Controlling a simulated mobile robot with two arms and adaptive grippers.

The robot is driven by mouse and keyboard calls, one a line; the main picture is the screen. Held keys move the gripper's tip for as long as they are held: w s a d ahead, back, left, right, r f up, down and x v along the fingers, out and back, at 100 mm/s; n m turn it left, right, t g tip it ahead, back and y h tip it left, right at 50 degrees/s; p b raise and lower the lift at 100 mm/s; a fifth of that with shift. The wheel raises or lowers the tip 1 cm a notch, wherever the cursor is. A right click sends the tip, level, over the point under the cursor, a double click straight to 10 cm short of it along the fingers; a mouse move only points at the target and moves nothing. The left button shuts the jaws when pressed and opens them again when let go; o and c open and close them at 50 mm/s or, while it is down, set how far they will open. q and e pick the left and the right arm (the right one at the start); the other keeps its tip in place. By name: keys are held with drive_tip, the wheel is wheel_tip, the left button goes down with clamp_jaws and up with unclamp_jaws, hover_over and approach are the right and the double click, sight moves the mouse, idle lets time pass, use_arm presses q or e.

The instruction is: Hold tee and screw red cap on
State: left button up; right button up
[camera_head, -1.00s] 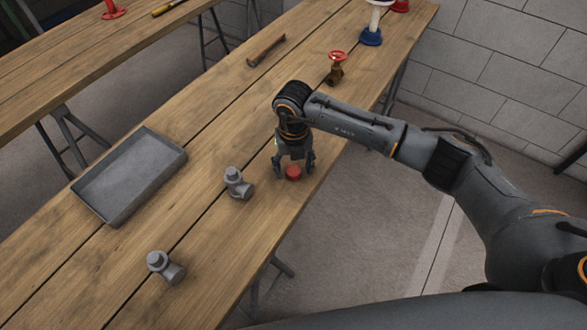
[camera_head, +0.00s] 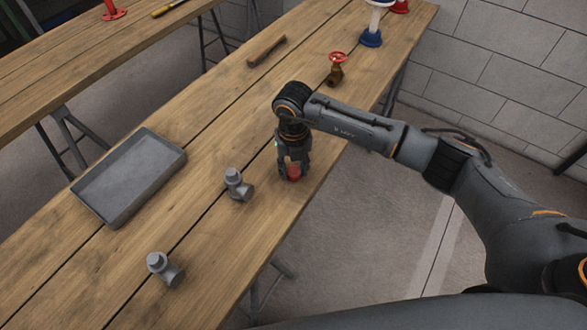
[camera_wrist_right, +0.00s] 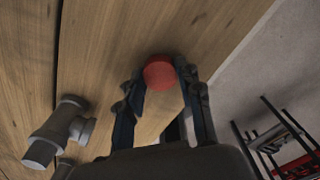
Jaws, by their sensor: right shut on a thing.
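The red cap (camera_head: 293,173) is at the wooden bench's front edge side, between the fingers of my right gripper (camera_head: 293,172). In the right wrist view the red cap (camera_wrist_right: 159,72) sits between the two fingertips of the right gripper (camera_wrist_right: 160,78), which are shut on it from both sides. A grey tee (camera_head: 238,184) stands on the bench just left of the gripper, apart from it; it also shows at the left in the right wrist view (camera_wrist_right: 61,130). A second grey tee (camera_head: 165,267) lies nearer, lower left. My left gripper is not in view.
A grey metal tray (camera_head: 130,180) lies on the bench at left. A brass valve with a red handwheel (camera_head: 336,70), a wooden-handled hammer (camera_head: 266,50) and a blue-based item (camera_head: 371,35) stand farther back. Bare bench (camera_head: 215,255) lies between the tees and the front edge.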

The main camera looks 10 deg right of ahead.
drive_tip(key=shift+r+b, duration=0.35)
drive_tip(key=shift+r, duration=0.35)
drive_tip(key=s+d+r+b, duration=0.3)
drive_tip(key=s+r, duration=0.8)
drive_tip(key=s, duration=0.2)
drive_tip(key=shift+s+d+r, duration=0.25)
drive_tip(key=shift+d, duration=0.05)
